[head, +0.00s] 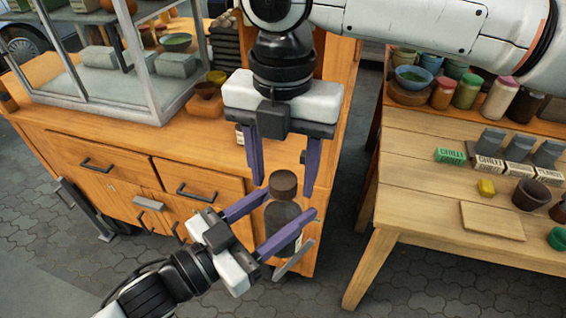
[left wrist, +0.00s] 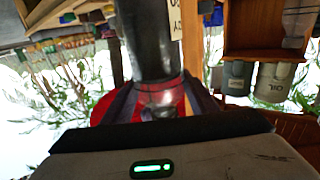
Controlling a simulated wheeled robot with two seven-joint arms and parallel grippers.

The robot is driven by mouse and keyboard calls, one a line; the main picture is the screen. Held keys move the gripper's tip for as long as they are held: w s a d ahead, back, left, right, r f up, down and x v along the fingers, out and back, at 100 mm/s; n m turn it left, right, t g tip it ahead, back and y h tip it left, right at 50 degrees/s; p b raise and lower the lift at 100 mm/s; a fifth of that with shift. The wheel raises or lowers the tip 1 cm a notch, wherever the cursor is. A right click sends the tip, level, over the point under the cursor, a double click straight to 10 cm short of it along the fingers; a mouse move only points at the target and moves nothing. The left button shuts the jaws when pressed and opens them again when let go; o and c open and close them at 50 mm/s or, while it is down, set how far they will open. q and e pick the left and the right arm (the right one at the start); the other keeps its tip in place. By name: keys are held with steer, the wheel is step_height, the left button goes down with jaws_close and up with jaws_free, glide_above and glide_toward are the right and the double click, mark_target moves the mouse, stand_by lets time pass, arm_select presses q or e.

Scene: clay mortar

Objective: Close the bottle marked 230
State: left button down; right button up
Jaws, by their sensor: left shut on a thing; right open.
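A dark bottle (head: 282,220) with a brown cap (head: 283,182) on its top stands upright between the purple fingers of my left gripper (head: 287,205), which is shut on it. My right gripper (head: 284,190) is above, open, pointing down, with one finger on each side of the cap and gaps to it. In the left wrist view the bottle (left wrist: 150,45) fills the upper middle, with a pale label (left wrist: 176,20) partly in view. The number on it is not readable in full. How tightly the cap sits cannot be told.
A wooden cabinet (head: 130,165) with drawers and a glass case (head: 110,90) is behind and left. A wooden table (head: 420,215) at the right holds a dark pot (head: 530,194), a small board (head: 492,220) and several jars and labelled boxes. Paved floor lies between them.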

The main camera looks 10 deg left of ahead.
steer(key=c, duration=1.1)
steer(key=m, duration=0.9)
steer(key=shift+m, duration=0.3)
steer(key=m, duration=1.4)
steer(key=shift+m, duration=0.4)
steer(key=o, duration=1.2)
